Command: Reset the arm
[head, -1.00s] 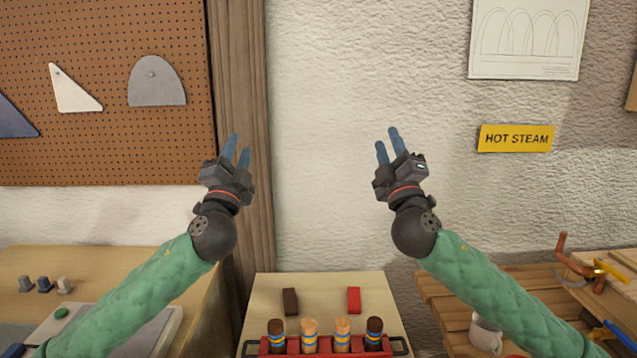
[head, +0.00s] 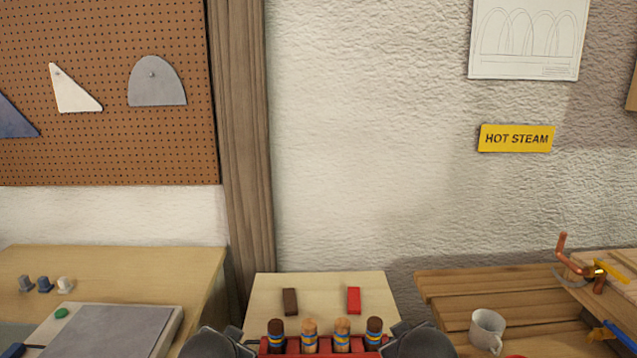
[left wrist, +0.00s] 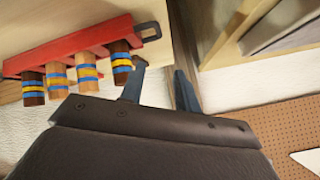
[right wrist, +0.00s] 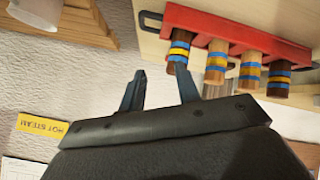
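My left gripper (left wrist: 157,78) shows in the left wrist view with its two blue fingers apart and nothing between them. My right gripper (right wrist: 156,80) shows in the right wrist view, also with fingers apart and empty. In the head view only dark parts of my arms show at the bottom edge, on either side of the red rack (head: 292,346); the fingers are hidden there. The rack holds several brown and tan wooden pieces with blue and yellow bands. In both wrist views the rack (left wrist: 70,48) lies close to the fingers in the picture; I cannot tell the gap.
A dark brown block (head: 290,301) and a red block (head: 354,300) lie on the pale middle table (head: 323,283). A grey mug (head: 487,330) and a copper-coloured tool (head: 575,262) are on the right slatted bench. A flat grey panel (head: 115,335) and small knobs (head: 45,285) are at left.

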